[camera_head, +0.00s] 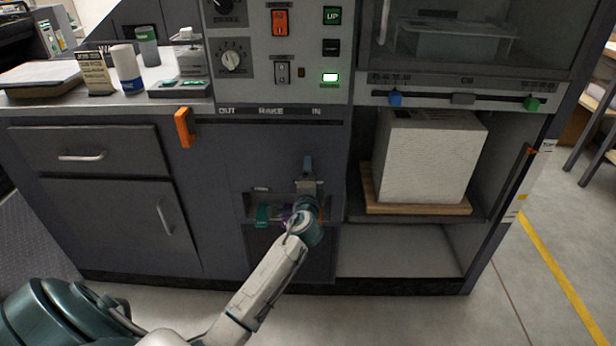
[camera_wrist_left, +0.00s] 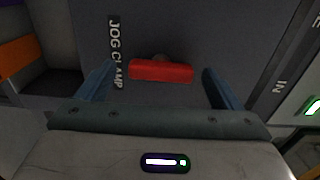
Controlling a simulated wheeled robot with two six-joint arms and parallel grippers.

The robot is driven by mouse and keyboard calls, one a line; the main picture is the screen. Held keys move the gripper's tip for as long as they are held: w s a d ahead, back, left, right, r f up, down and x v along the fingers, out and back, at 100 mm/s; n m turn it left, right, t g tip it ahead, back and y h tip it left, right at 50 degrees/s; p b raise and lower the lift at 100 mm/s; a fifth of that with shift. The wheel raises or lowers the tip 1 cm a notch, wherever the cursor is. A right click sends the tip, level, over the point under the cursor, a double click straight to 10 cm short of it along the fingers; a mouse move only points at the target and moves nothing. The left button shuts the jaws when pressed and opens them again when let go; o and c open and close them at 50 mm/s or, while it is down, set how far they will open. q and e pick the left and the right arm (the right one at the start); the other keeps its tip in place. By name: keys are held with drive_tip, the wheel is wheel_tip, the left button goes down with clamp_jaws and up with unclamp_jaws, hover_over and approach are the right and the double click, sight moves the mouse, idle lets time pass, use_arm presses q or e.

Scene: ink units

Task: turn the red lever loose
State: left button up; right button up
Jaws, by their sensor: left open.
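The red lever (camera_wrist_left: 162,70) shows in the left wrist view as a short red bar on a dark grey panel. It lies between the two blue fingers of my left gripper (camera_wrist_left: 158,88), with a clear gap to each finger. The words JOG CLAMP are beside it on the panel. My left gripper is open and empty. In the head view my left gripper (camera_head: 304,188) is at the front of the cabinet, below the BRAKE strip, and I cannot make out the lever there. My right gripper is in neither view.
An orange handle (camera_head: 185,128) juts out left of the BRAKE strip. A green part (camera_head: 262,214) sits in a recess beside my gripper. A white block (camera_head: 428,155) rests on a wooden board (camera_head: 418,209) in the open bay at right.

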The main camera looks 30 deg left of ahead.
use_arm(q)
drive_tip(key=v, duration=0.9)
drive_tip(key=shift+s, duration=0.35)
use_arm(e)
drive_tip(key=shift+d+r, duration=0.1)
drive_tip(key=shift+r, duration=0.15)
use_arm(q)
drive_tip(key=shift+d, duration=0.1)
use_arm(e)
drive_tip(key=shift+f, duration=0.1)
